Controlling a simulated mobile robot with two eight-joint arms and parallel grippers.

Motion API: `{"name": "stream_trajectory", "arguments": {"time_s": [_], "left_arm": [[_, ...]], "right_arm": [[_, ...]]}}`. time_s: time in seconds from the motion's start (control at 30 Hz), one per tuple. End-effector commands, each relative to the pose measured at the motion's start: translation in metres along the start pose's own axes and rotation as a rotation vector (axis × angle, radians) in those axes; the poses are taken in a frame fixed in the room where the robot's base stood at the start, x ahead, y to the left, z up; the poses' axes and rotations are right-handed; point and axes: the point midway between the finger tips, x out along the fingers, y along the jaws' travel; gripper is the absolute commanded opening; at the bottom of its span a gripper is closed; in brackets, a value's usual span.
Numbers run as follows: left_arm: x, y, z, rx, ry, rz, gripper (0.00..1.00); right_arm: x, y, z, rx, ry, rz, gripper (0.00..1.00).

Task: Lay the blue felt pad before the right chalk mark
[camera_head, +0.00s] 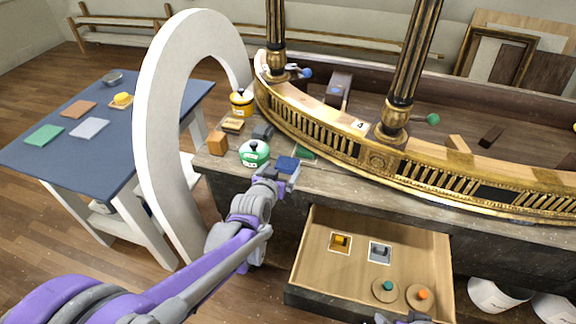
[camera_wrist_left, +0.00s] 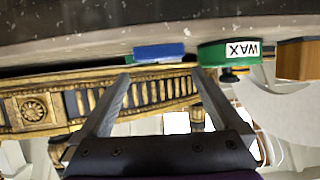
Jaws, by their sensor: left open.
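The blue felt pad (camera_head: 288,164) lies on the workbench top, near its front edge. It also shows in the left wrist view (camera_wrist_left: 158,51), ahead of the fingertips and not between them. My left gripper (camera_head: 275,181) is at the bench's front edge, just short of the pad. In the left wrist view its fingers (camera_wrist_left: 162,82) are spread and empty. I cannot make out a chalk mark; a small white tag with a dark sign (camera_head: 360,125) sits on the gilt rail. A grey piece of my right gripper (camera_head: 400,318) shows at the bottom edge.
A green wax tin (camera_head: 254,153), a wooden block (camera_head: 217,143) and a green pad (camera_head: 305,152) are close to the blue pad. The gilt console rail (camera_head: 330,130) curves behind. An open drawer (camera_head: 322,270) juts out below. A white arch (camera_head: 160,130) stands left.

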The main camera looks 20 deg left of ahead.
Motion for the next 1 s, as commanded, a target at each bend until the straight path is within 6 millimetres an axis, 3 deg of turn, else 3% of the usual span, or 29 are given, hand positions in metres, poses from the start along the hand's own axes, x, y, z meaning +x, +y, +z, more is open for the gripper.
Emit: {"name": "stream_trajectory", "arguments": {"time_s": [0.43, 0.73, 1.0], "left_arm": [[0.049, -0.001, 0.005, -0.001, -0.001, 0.001, 1.0], [0.053, -0.001, 0.005, -0.001, -0.001, 0.0, 1.0], [0.053, -0.001, 0.005, -0.001, -0.001, 0.0, 0.53]], "right_arm": [[0.0, 0.0, 0.0, 0.0, 0.0, 0.0, 1.0], [0.0, 0.0, 0.0, 0.0, 0.0, 0.0, 1.0], [0.0, 0.0, 0.0, 0.0, 0.0, 0.0, 1.0]]}}
